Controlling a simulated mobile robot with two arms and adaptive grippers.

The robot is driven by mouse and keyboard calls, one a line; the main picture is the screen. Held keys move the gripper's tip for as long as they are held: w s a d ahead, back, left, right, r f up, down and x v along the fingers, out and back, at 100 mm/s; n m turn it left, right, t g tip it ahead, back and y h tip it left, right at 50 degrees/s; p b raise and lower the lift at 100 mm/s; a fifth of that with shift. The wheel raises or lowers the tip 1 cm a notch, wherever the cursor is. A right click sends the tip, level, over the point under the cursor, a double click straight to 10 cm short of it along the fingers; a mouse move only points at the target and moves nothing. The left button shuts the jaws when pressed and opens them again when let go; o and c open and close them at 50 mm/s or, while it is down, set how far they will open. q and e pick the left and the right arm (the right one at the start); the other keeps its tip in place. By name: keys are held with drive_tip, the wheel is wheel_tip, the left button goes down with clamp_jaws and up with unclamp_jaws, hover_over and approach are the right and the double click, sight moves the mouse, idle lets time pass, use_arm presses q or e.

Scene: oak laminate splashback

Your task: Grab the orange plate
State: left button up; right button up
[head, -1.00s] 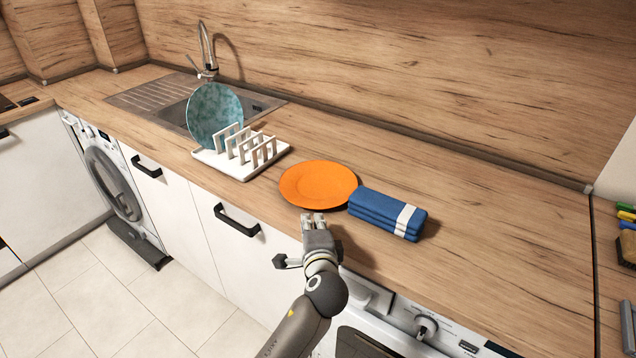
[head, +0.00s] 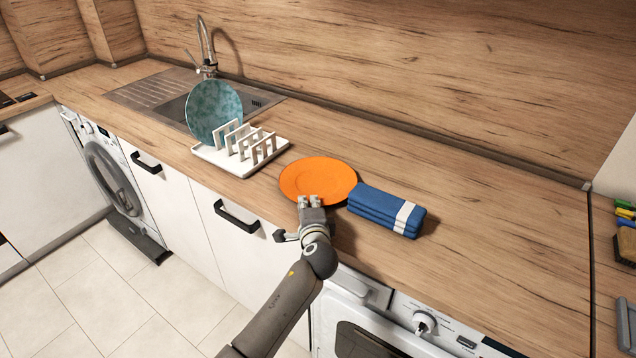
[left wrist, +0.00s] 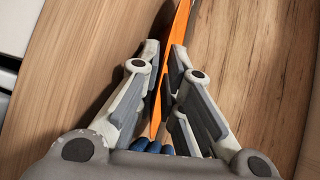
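The orange plate (head: 318,178) lies flat on the wooden counter in the head view, between the white rack and the blue folded towel. My left gripper (head: 309,201) is at the plate's near rim. In the left wrist view the plate (left wrist: 182,30) shows edge-on as a thin orange strip between the two fingers of the left gripper (left wrist: 165,50). The fingers stand apart, with a narrow gap on the left side of the strip; I cannot tell whether the right finger touches it. My right gripper is not in view.
The blue towel (head: 378,212) with a white stripe lies close to the plate's right side. A white rack (head: 232,163) holding a teal plate (head: 213,110) stands to the left, by the sink (head: 180,108).

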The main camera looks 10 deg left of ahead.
use_arm(q)
clamp_jaws()
drive_tip(key=shift+r, duration=0.15)
